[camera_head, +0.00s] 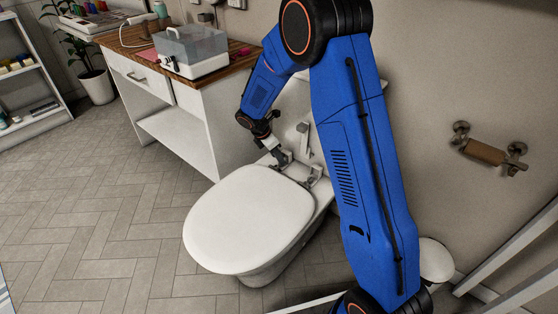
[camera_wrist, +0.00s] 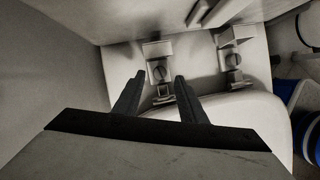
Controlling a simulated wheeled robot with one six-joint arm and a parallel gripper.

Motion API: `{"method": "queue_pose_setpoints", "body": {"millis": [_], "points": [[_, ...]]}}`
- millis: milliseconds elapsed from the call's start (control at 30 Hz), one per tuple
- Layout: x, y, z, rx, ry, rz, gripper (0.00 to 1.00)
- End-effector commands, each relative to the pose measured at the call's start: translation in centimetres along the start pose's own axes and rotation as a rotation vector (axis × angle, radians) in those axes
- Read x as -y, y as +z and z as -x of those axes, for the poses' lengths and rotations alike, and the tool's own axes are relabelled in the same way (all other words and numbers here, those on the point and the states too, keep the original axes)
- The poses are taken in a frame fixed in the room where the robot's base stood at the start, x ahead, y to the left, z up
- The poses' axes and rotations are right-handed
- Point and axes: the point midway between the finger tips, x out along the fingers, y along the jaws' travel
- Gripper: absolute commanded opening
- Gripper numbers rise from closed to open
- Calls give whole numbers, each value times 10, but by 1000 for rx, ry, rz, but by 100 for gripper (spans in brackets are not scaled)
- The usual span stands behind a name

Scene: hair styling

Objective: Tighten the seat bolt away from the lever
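The white toilet (camera_head: 243,218) stands against the wall with its lid and seat down. Behind the seat are two hinge blocks with slotted bolts. The left seat bolt (camera_wrist: 159,73) lies just beyond and between my fingertips in the wrist view; the right seat bolt (camera_wrist: 233,60) is apart from them. In the head view the right hinge block (camera_head: 314,178) shows, while my gripper (camera_head: 279,157) largely hides the left one. My gripper is open with nothing held; contact with the bolt cannot be told. A grey upright lever-like part (camera_head: 303,130) is on the cistern front.
A white cabinet (camera_head: 190,125) with a wooden top stands left of the toilet, carrying a clear-lidded box (camera_head: 190,50). A white bin (camera_head: 436,260) stands right of the toilet. The tiled floor at left is clear.

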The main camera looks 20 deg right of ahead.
Motion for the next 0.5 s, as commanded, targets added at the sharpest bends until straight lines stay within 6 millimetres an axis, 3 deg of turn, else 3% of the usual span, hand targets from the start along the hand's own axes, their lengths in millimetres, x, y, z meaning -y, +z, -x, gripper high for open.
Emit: {"method": "queue_pose_setpoints", "body": {"millis": [200, 500], "points": [[0, 0, -24, 0, 0, 0, 38], [0, 0, -31, 0, 1, 0, 38]]}}
